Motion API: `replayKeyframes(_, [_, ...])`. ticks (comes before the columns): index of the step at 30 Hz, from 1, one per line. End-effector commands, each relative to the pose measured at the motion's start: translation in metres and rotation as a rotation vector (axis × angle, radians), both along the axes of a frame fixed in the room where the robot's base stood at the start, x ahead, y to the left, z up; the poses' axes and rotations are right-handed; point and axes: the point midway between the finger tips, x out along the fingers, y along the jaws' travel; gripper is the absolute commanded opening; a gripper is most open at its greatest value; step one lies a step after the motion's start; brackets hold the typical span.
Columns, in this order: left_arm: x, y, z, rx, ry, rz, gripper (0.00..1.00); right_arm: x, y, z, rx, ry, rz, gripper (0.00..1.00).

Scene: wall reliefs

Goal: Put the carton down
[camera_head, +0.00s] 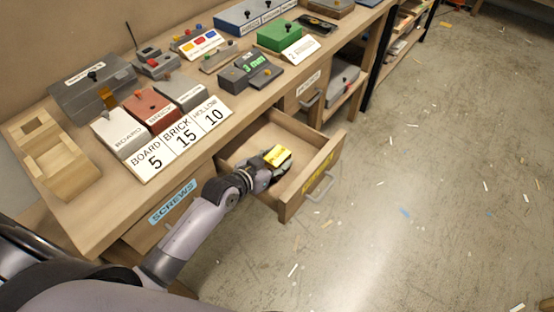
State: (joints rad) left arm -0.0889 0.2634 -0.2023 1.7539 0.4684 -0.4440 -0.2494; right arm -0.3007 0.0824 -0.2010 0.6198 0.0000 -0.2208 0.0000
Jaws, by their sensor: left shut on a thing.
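The carton (279,155) is a small yellow box with dark print on its side. My left gripper (270,168) is shut on it, inside or just above an open wooden drawer (296,197). The drawer has a yellow label and a metal handle on its front. I cannot tell whether the carton touches the drawer floor. The gripper's fingers are partly hidden by the wrist and the carton. My right gripper is not in view.
The workbench (85,205) carries sample blocks, a number card (182,140), a green box (279,36) and a small digital display (250,68). A closed drawer labelled SCREWS (172,203) lies left of the open one. Scraps litter the floor (430,190).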

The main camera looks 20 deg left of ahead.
Motion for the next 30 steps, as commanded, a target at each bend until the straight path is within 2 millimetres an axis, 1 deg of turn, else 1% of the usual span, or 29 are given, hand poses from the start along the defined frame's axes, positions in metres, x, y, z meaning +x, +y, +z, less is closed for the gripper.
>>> replayKeyframes(6, [0.0005, 0.0000, 0.0013, 0.000, -0.003, 0.000, 0.04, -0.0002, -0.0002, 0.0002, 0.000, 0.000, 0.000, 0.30])
replayKeyframes(10, [0.0005, 0.0000, -0.0026, 0.000, -0.002, 0.000, 0.04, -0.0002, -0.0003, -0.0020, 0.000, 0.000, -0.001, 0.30])
replayKeyframes(11, [0.0002, 0.0000, -0.0034, 0.000, -0.001, 0.000, 0.40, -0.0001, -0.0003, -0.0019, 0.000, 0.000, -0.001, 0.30])
replayKeyframes(19, [0.0001, 0.0001, -0.0026, 0.000, -0.001, 0.000, 0.58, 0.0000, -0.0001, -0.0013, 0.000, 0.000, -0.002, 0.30])
replayKeyframes(20, [0.0001, 0.0001, -0.0026, 0.000, 0.000, 0.000, 0.60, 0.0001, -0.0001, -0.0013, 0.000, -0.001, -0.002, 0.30])
replayKeyframes(27, [0.0002, 0.0000, -0.0025, 0.000, -0.001, 0.000, 0.60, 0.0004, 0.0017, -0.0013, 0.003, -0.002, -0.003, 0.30])
replayKeyframes(30, [0.0002, 0.0000, 0.0015, 0.000, -0.001, 0.000, 0.60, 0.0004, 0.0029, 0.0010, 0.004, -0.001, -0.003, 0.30])
